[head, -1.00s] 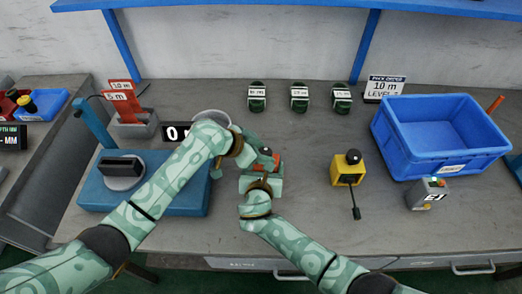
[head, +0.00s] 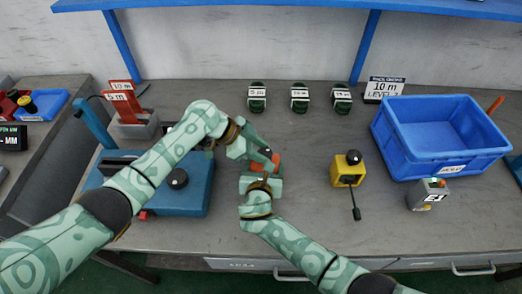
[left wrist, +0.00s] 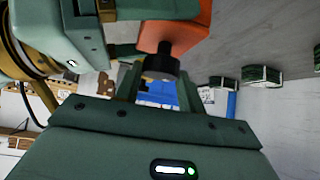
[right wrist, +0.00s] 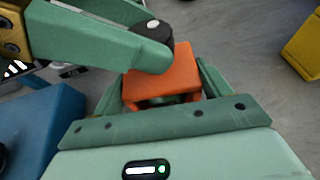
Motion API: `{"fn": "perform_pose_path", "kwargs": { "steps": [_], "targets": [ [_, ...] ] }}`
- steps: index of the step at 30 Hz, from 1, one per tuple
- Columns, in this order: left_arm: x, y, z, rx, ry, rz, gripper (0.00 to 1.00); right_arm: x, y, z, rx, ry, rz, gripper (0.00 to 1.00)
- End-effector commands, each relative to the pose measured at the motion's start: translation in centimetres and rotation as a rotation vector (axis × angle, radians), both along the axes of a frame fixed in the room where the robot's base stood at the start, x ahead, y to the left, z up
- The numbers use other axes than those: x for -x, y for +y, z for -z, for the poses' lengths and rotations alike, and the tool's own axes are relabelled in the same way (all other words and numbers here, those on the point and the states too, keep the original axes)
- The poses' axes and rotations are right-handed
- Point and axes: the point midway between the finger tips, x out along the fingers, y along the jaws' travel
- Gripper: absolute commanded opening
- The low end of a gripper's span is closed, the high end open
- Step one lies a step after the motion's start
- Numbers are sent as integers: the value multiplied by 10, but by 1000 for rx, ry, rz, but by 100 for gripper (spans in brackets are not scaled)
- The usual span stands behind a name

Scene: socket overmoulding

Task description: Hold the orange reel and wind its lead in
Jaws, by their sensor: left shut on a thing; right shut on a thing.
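The orange reel (right wrist: 165,72) is held between the fingers of my right gripper (right wrist: 172,100). It also shows in the left wrist view (left wrist: 182,22) and is mostly covered in the head view. A dark round knob (right wrist: 153,35) stands on the reel. My left gripper (head: 262,155) is shut on this knob, which sits at its fingertips in the left wrist view (left wrist: 160,66). Both grippers are close together above the middle of the bench. I cannot make out the lead.
A yellow block with a black knob (head: 348,170) stands right of the grippers, with a blue crate (head: 440,168) beyond. A blue machine (head: 185,190) lies under my left arm. The bench (head: 310,215) is clear between.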

Motion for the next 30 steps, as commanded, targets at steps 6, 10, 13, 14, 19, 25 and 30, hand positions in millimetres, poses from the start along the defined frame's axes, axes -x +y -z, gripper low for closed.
{"fn": "perform_pose_path", "kwargs": {
  "steps": [6,10,13,14,19,25,30],
  "targets": [
    [-4,1,0,-4,0,170,16,0,1,-1,0,-2,-1,55],
    [-8,3,0,-6,-4,243,16,0,1,-1,0,-2,-1,54],
    [-11,4,-1,-8,-9,285,17,0,1,-1,0,-2,0,54],
    [-11,4,-1,-9,-9,297,17,0,1,-1,0,-1,0,54],
    [-9,4,0,-8,-7,351,16,1,0,0,1,0,1,54],
    [-5,2,0,-2,-3,383,16,1,-1,1,2,2,3,54],
    [-4,1,1,0,-1,390,16,0,-3,2,3,2,4,54]
  ]
}}
